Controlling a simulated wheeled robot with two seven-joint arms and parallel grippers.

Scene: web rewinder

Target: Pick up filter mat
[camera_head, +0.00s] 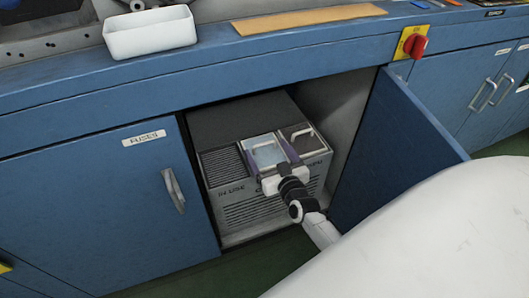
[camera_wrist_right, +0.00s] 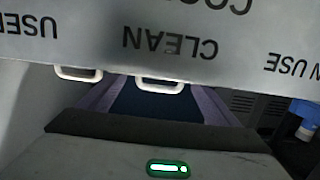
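A grey box (camera_head: 255,212) stands inside the open cabinet, with compartments in its top. A pale blue panel (camera_head: 268,156) with a white handle (camera_head: 265,141), apparently a filter mat, shows in the middle one. My right gripper (camera_head: 271,156) is open over it, its two purple fingers apart on either side. In the right wrist view the open fingers (camera_wrist_right: 160,100) flank the middle white handle (camera_wrist_right: 160,86), near the upside-down CLEAN label. I cannot tell whether they touch anything. A second white handle (camera_wrist_right: 78,74) is by the USED label. My left gripper is not in view.
The open cabinet door (camera_head: 400,150) stands to the right of the box, and a closed door (camera_head: 105,215) labelled FUSES is on the left. A white tray (camera_head: 150,35) sits on the counter above. A red switch (camera_head: 414,45) is at upper right.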

